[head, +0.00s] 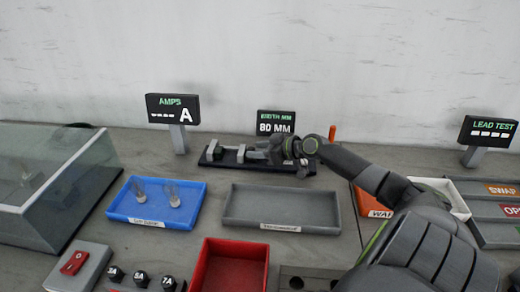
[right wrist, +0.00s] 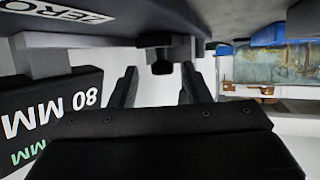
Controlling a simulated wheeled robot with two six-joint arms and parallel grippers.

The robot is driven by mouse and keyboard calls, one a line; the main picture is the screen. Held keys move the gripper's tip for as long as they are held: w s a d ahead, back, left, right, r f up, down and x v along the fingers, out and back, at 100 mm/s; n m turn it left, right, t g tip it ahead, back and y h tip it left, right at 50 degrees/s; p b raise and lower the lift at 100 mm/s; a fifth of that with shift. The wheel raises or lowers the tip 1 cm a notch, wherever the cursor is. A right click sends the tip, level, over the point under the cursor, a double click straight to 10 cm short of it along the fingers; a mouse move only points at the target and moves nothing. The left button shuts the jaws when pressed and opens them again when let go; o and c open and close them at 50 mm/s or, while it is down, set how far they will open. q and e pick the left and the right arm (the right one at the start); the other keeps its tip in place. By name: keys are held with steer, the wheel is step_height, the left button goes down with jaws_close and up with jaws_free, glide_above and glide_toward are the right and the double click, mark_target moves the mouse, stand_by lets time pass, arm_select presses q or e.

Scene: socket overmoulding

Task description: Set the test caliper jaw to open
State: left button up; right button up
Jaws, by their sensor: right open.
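The test caliper (head: 228,156) is a dark bar at the back of the table with grey upright jaws. The display behind it (head: 275,122) reads 80 MM. My right gripper (head: 286,150) is at the caliper's right end. In the right wrist view its two fingers (right wrist: 160,88) are apart, with a small dark block (right wrist: 161,66) of the caliper between or just beyond their tips. I cannot tell whether they touch it. The caliper's underside-up bar (right wrist: 170,18) with a ZERO label fills the top of that view. My left gripper is not in view.
A blue tray (head: 122,205) with clear parts and an empty grey tray (head: 232,206) lie in front of the caliper. A red bin (head: 204,262), a glass-sided case (head: 50,200) and an AMPS display (head: 172,108) stand around. A LEAD TEST display (head: 488,131) is at right.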

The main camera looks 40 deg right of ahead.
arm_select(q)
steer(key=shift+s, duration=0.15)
arm_select(e)
steer(key=shift+s+r, duration=0.1)
steer(key=shift+s, duration=0.15)
steer(key=v, duration=0.5)
steer(key=shift+s+d, duration=0.1)
steer(key=shift+s+d+r+p, duration=0.1)
steer(key=shift+s+r+p, duration=0.25)
steer(key=shift+s, duration=0.2)
steer(key=shift+p+v, duration=0.6)
steer(key=shift+v, duration=0.3)
arm_select(q)
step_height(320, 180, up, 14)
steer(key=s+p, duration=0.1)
steer(key=p, duration=1.1)
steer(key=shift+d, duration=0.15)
arm_select(e)
steer(key=v, duration=0.8)
steer(key=shift+s+d, duration=0.2)
steer(key=shift+s, duration=0.1)
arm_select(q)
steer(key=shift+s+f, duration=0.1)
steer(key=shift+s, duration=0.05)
arm_select(e)
steer(key=shift+f, duration=0.1)
